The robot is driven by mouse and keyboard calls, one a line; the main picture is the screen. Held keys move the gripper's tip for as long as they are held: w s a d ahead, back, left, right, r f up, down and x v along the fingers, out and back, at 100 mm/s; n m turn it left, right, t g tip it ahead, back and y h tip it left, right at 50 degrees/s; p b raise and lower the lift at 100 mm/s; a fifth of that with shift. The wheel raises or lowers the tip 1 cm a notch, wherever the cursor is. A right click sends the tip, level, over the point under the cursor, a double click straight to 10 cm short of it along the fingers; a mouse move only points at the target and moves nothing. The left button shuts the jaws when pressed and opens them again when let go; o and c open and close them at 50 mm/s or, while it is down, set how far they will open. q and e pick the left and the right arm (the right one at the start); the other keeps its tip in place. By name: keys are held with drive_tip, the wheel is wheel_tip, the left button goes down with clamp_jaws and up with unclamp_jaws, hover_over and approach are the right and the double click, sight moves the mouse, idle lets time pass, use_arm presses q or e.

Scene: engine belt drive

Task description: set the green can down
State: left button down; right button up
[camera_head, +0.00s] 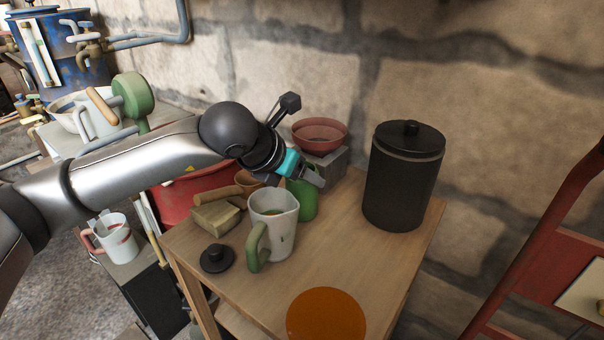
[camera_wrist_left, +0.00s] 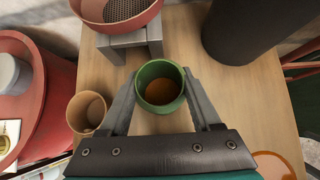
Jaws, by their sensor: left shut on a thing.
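The green can (camera_head: 304,203) is at the back of the wooden table, partly hidden behind a white jug with a green handle (camera_head: 283,237) in the head view. My left gripper (camera_head: 308,181) is around the can and shut on it. In the left wrist view the can (camera_wrist_left: 160,85) is seen from above, upright, with a brownish inside, and stands between the two fingers of my left gripper (camera_wrist_left: 160,100). I cannot tell whether its base touches the tabletop. My right gripper is in neither view.
A black lidded canister (camera_head: 402,178) stands right of the can. A red bowl (camera_head: 320,135) sits on a grey block behind. A tan cup (camera_wrist_left: 86,111) is close on the left. A black lid (camera_head: 217,258) and an orange disc (camera_head: 326,316) lie nearer the front. The table's middle right is clear.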

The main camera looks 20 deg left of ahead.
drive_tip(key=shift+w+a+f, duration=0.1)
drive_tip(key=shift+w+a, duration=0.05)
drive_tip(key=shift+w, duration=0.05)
use_arm(q)
drive_tip(key=shift+c, duration=0.5)
unclamp_jaws()
drive_tip(key=shift+f, duration=0.1)
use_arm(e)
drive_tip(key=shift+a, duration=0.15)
use_arm(q)
drive_tip(key=shift+s+r+p, duration=0.2)
drive_tip(key=shift+r+p, duration=0.1)
drive_tip(key=shift+r, duration=0.15)
drive_tip(key=p+v, duration=0.2)
drive_tip(key=v, duration=0.8)
drive_tip(key=shift+s+a+r+p, duration=0.15)
drive_tip(key=shift+p, duration=0.2)
drive_tip(key=shift+s+a+r, duration=0.1)
drive_tip(key=shift+s+r, duration=0.15)
drive_tip(key=shift+s, duration=0.1)
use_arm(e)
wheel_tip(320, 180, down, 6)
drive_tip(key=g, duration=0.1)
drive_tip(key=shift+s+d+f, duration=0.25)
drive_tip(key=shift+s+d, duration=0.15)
